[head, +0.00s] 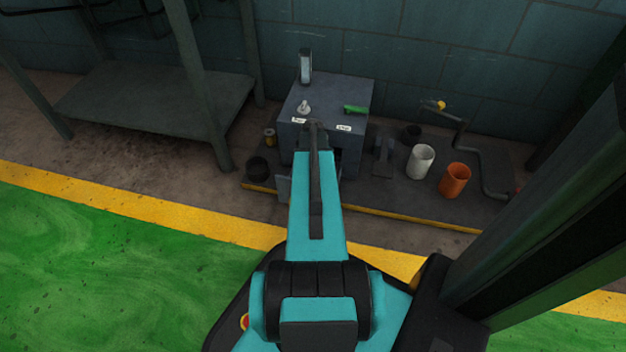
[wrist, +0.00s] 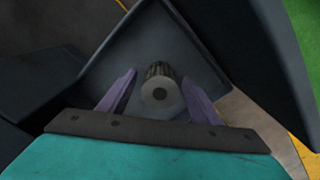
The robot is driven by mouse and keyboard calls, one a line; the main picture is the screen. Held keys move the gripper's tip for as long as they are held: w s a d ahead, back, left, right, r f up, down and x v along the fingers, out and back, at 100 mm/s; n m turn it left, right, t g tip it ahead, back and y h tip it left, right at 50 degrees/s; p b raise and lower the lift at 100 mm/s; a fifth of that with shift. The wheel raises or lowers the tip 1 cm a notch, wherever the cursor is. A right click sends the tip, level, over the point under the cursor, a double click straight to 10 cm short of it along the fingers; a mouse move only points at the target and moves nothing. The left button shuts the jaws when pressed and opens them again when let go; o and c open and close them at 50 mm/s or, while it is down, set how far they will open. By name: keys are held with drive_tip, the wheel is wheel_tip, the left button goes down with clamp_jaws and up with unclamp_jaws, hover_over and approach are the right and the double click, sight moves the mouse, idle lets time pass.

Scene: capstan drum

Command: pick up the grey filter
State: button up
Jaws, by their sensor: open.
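The grey filter (wrist: 160,92) is a short ribbed cylinder with a hole in its end face. In the wrist view it sits in the dark grey compartment (wrist: 150,40) of a cabinet. My gripper (wrist: 159,76) is open, with one purple finger on each side of the filter; I cannot tell whether either finger touches it. In the head view my arm reaches to the front of the grey cabinet (head: 348,92), and it hides the filter and my gripper there.
A door panel (head: 284,188) stands open at the cabinet's lower left. On top are a green-handled object (head: 356,109) and an upright grey object (head: 305,66). To the right stand a white cup (head: 421,162), an orange cup (head: 455,180) and a crank (head: 468,150). A metal shelf (head: 150,100) is left.

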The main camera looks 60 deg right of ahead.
drive_tip(key=c, duration=1.2)
drive_tip(key=shift+r+p, duration=2.2)
drive_tip(key=shift+r, duration=2.8)
